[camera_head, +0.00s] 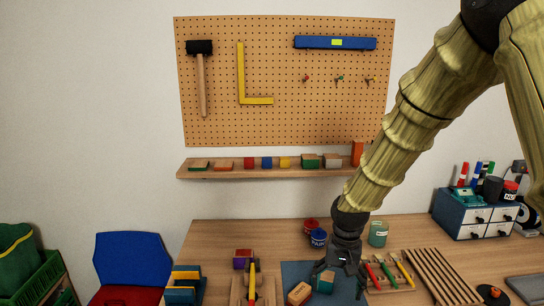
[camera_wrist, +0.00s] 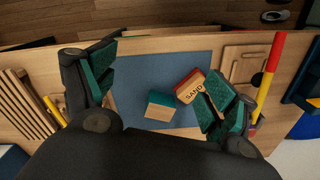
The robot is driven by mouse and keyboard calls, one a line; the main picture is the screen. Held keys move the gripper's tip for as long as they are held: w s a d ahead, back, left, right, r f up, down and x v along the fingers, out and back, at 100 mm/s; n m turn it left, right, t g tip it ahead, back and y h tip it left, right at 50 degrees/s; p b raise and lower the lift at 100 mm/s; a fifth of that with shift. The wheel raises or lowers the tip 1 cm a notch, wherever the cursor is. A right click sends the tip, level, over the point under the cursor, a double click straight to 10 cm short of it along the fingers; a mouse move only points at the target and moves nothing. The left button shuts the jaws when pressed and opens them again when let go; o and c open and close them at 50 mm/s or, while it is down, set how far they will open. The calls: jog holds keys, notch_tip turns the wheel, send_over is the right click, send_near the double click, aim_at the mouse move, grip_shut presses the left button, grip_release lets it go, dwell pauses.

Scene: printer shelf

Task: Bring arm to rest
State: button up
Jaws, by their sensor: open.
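My arm (camera_head: 405,130) comes in from the upper right in the head view, wrapped in a yellow ribbed cover, and reaches down to the table. My gripper (camera_head: 339,281) is at its lower end, above the blue mat (camera_head: 291,270). In the wrist view my gripper (camera_wrist: 158,92) has its two green-padded fingers spread wide apart, with nothing held between them. Below the fingers, a green-topped wooden block (camera_wrist: 160,107) and a block marked SAND (camera_wrist: 192,88) lie on the mat (camera_wrist: 140,70). The SAND block is partly hidden by the right finger.
The wooden table (camera_head: 210,236) also holds paint jars (camera_head: 318,237), a slatted rack (camera_head: 440,277), colored-handled tools (camera_head: 388,272) and a blue drawer unit (camera_head: 475,217). A shelf (camera_head: 270,173) with several blocks and a pegboard (camera_head: 285,80) are on the wall behind. A blue chair (camera_head: 133,258) stands at left.

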jog(key=s+d+f+b, duration=0.15)
jog(key=s+f, duration=0.35)
jog(key=f, duration=0.5)
jog(key=s+f+n+b, duration=0.15)
jog(key=s+f, duration=0.35)
jog(key=f, duration=0.5)
jog(key=s+f+b, duration=0.2)
jog(key=s+f, duration=0.3)
jog(key=f, duration=0.5)
jog(key=s+d+f+n+b, duration=0.1)
jog(key=s+d+f+b, duration=0.1)
jog(key=s+f, duration=0.4)
jog(key=s+d+f+b, duration=0.1)
jog(key=s+f, duration=0.6)
jog(key=s, duration=0.7)
jog(key=shift+d+f+n+b, duration=0.15)
jog(key=shift+d+n+b, duration=0.2)
jog(key=shift+d, duration=0.05)
